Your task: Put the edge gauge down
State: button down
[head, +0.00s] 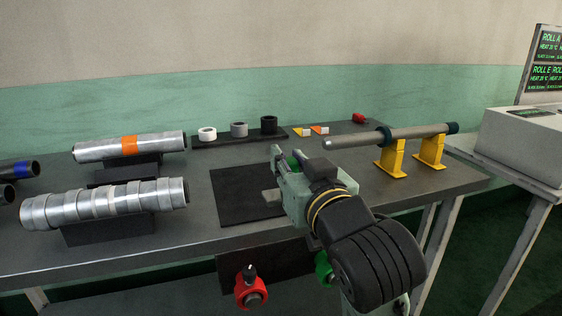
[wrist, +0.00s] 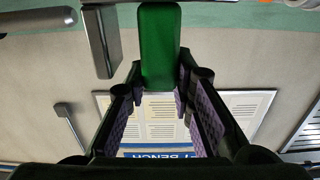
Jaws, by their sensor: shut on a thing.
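My gripper (head: 289,161) is above the bench, beside a dark flat mat (head: 232,190). In the wrist view, my gripper (wrist: 160,75) has its two padded fingers on either side of a green block (wrist: 158,45), which I take to be the edge gauge. A little of its green (head: 293,160) shows between the fingers in the head view. A grey metal plate (wrist: 108,42) is left of the green block in the wrist view; I cannot tell if it belongs to the gauge. The gauge's far end is hidden.
Silver rolls (head: 105,204) lie on dark cradles at left. A grey shaft (head: 385,137) rests on yellow stands (head: 390,160) at right. Red (head: 250,288) and green (head: 323,268) knobs are at the front edge.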

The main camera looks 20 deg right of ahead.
jog(key=w+d+f+p, duration=0.1)
jog(key=w+d+p, duration=0.1)
jog(key=w+p, duration=0.2)
jog(key=w+d+f+p, duration=0.2)
jog(key=w+d+p, duration=0.1)
jog(key=w+p, duration=0.2)
jog(key=w+d+f+p, duration=0.1)
jog(key=w+d+p, duration=0.1)
jog(key=w+p, duration=0.2)
jog(key=shift+w+d+f+p, duration=0.15)
jog(key=shift+f+p, duration=0.05)
jog(key=shift+p, duration=1.55)
jog(key=shift+f, duration=0.2)
jog(key=shift+f+b, duration=0.45)
jog(key=shift+b, duration=0.1)
jog(key=shift+f, duration=0.2)
